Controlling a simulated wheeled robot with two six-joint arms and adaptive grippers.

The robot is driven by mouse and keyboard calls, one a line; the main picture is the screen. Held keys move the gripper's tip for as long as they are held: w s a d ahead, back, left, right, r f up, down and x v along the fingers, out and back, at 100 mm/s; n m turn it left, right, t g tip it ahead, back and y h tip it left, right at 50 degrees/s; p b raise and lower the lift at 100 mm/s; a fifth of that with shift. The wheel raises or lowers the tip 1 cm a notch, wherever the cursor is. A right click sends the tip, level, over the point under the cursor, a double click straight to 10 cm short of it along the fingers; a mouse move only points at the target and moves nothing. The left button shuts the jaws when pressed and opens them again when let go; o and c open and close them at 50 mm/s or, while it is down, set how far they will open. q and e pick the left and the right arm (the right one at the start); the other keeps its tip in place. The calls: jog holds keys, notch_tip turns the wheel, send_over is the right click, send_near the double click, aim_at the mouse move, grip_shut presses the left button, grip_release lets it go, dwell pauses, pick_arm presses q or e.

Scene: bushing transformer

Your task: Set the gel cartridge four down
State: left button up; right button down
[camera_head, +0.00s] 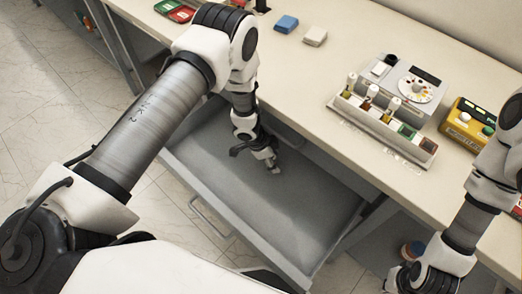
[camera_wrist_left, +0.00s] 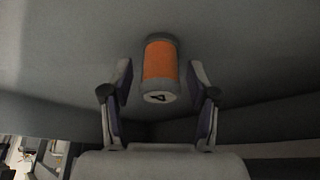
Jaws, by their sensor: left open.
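The gel cartridge four (camera_wrist_left: 159,60) is a short cylinder with an orange band, grey ends and a "4" on its near end face. In the left wrist view it lies against the grey floor of the open drawer (camera_head: 315,232). My left gripper (camera_head: 273,168) is down inside the drawer and open. In the left wrist view its fingers (camera_wrist_left: 160,76) stand on either side of the cartridge with gaps showing on both sides. In the head view I cannot make out the cartridge by the gripper. My right gripper (camera_head: 408,284) is at the bottom right, its fingers unclear.
The beige worktop (camera_head: 290,75) above the drawer holds a rack with several vials (camera_head: 382,135), a grey device (camera_head: 415,80), a yellow box (camera_head: 466,127), and blue (camera_head: 286,24) and white (camera_head: 314,36) blocks. The drawer walls surround my left gripper. Much of the drawer floor is bare.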

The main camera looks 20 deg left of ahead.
pick_arm(q)
jog(key=s+a, duration=0.1)
jog(key=a, duration=0.2)
jog(key=s+a+b, duration=0.1)
jog(key=s+a, duration=0.1)
jog(key=a, duration=0.2)
jog(key=s+a+b, duration=0.1)
jog(key=a, duration=0.2)
jog(key=shift+s+a+r, duration=0.15)
jog(key=shift+s+r, duration=0.15)
jog(key=shift+s, duration=0.1)
jog(key=shift+s+a, duration=0.25)
jog(key=shift+a, duration=0.15)
jog(key=shift+r, duration=0.1)
